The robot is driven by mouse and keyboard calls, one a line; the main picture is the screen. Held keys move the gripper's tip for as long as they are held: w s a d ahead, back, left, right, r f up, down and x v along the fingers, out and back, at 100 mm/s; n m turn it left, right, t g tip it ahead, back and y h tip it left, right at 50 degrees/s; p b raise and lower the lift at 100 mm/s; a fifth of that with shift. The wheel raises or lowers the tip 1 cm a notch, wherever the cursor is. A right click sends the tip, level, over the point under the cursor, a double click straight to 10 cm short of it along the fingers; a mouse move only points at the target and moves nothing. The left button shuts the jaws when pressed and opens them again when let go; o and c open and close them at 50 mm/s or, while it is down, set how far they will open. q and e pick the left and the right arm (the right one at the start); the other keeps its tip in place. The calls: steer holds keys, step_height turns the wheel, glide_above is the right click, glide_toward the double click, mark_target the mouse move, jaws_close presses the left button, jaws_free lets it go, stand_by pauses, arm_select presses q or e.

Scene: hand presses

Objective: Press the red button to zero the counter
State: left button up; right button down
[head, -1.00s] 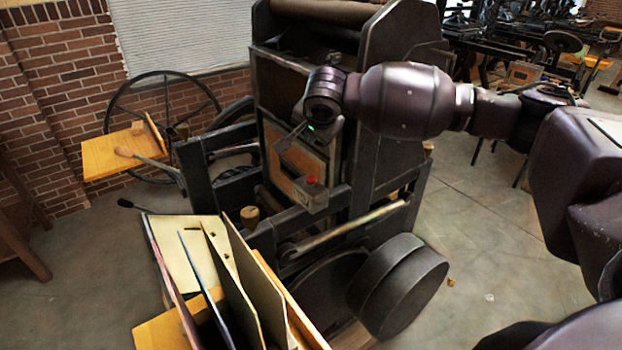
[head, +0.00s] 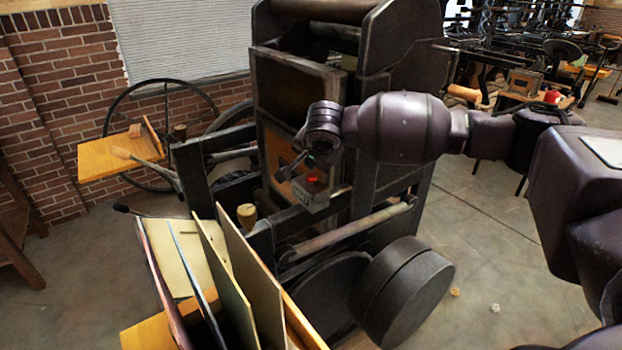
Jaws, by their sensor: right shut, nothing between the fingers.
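The red button (head: 312,180) sits on top of a small grey counter box (head: 310,197) on the front of the dark hand press (head: 400,90). My right gripper (head: 283,174) comes in from the right, and its fingers point down and to the left. It is shut and empty. Its fingertips show just left of the red button and a little above it in the picture. They look apart from the button, though the depth is hard to tell. The counter's digits are too small to read. My left gripper is out of view.
A rack of upright boards (head: 215,285) stands in front of the press at the lower left. A wooden shelf (head: 118,158) and a large spoked wheel (head: 205,95) are at the left. A dark round drum (head: 415,295) is below. Open floor lies at the right.

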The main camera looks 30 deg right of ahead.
stand_by(0.8)
stand_by(0.9)
steer(key=shift+f, duration=0.1)
steer(key=shift+f, duration=0.3)
stand_by(0.4)
